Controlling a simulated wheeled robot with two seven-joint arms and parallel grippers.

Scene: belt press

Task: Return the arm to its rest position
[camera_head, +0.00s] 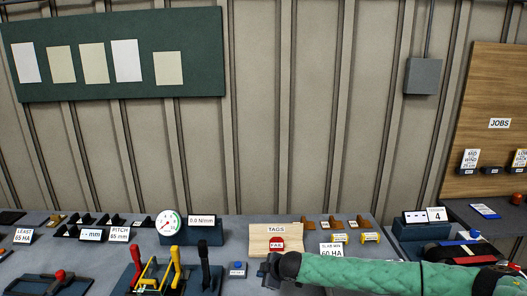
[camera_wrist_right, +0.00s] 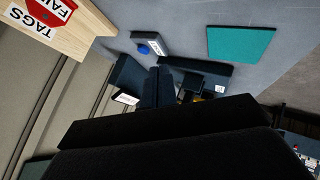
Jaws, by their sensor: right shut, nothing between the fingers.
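My right arm, in a green sleeve, comes in from the lower right in the head view. Its dark right gripper (camera_head: 268,271) is over the bench, just in front of the wooden TAGS board (camera_head: 262,238) with its red FAIL tag (camera_head: 277,244). In the right wrist view the dark fingers of the gripper (camera_wrist_right: 165,133) fill the lower part, shut with nothing seen between them. The TAGS board shows there at the upper left (camera_wrist_right: 88,35). My left gripper is in neither view.
A blue-button box (camera_head: 238,269) stands left of the gripper. Further left are a black lever (camera_head: 205,262), yellow and red levers (camera_head: 174,266) and a round dial gauge (camera_head: 168,223). A 60 HA sign (camera_head: 332,250) stands behind the arm. The space above the bench is clear.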

